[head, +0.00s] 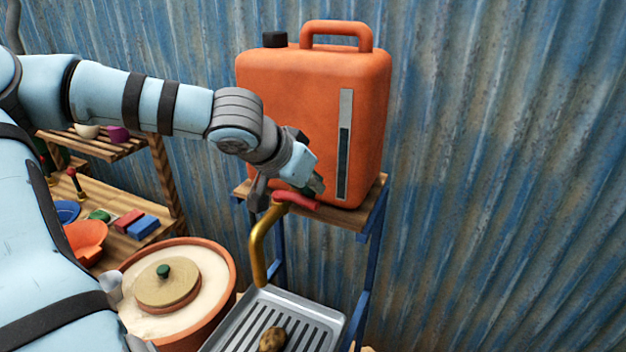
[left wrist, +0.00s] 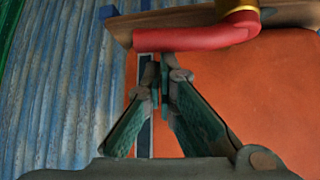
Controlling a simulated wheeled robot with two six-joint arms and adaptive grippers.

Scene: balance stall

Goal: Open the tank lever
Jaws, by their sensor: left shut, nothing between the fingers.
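The orange tank (head: 280,85) stands on a wooden shelf, with a dark cap and a level strip on its front. Its red lever (head: 297,199) sits above a brass spout (head: 257,245) that bends downward. My left gripper (head: 318,186) is shut and empty, close by the lever at the tank's lower front. In the left wrist view the closed fingertips (left wrist: 163,65) are right beside the red lever (left wrist: 195,38); I cannot tell whether they touch it. The brass part (left wrist: 236,5) shows at the top edge. My right gripper is not in view.
A metal drip tray (head: 335,315) with a potato (head: 272,339) lies below the spout. A round clay pot (head: 232,262) with a lid (head: 168,287) stands left of it. Wooden shelves with coloured blocks (head: 143,227) are further left. A corrugated wall (head: 480,150) closes the back.

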